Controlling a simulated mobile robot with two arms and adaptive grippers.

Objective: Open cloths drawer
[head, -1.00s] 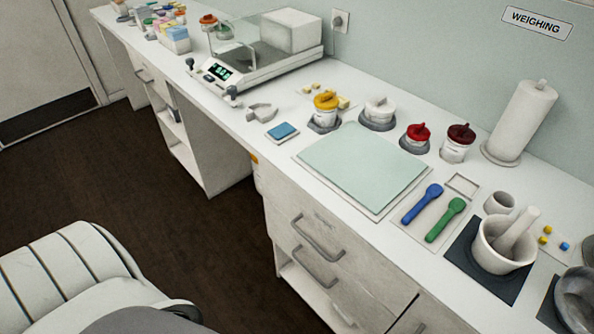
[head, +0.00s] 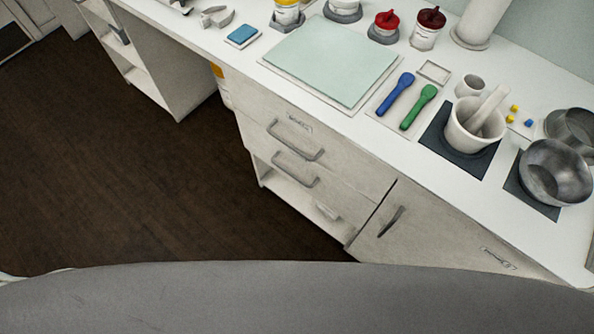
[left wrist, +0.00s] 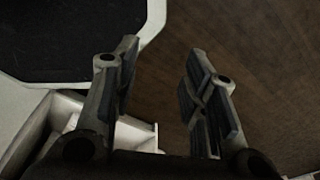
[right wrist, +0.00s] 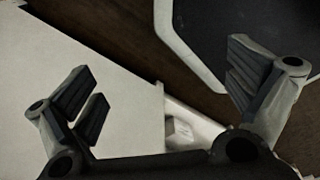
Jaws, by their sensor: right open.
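A white drawer unit stands under the bench in the head view. Its upper drawer (head: 312,146) has a grey bar handle (head: 295,138) and a small label (head: 299,118) too small to read. A lower drawer (head: 318,186) has a similar handle (head: 295,168). Both drawers look shut. I cannot tell which one is the cloths drawer. My left gripper (left wrist: 160,65) is open and empty, with brown floor showing beyond it. My right gripper (right wrist: 160,75) is open and empty, beside a white panel. Neither gripper shows in the head view.
An open shelf (head: 300,200) lies below the drawers. A cupboard door (head: 435,238) with a dark handle is to the right. The worktop holds a green mat (head: 332,58), blue and green spoons, a mortar (head: 472,130) and a metal bowl (head: 556,175). Floor (head: 150,190) is clear at left.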

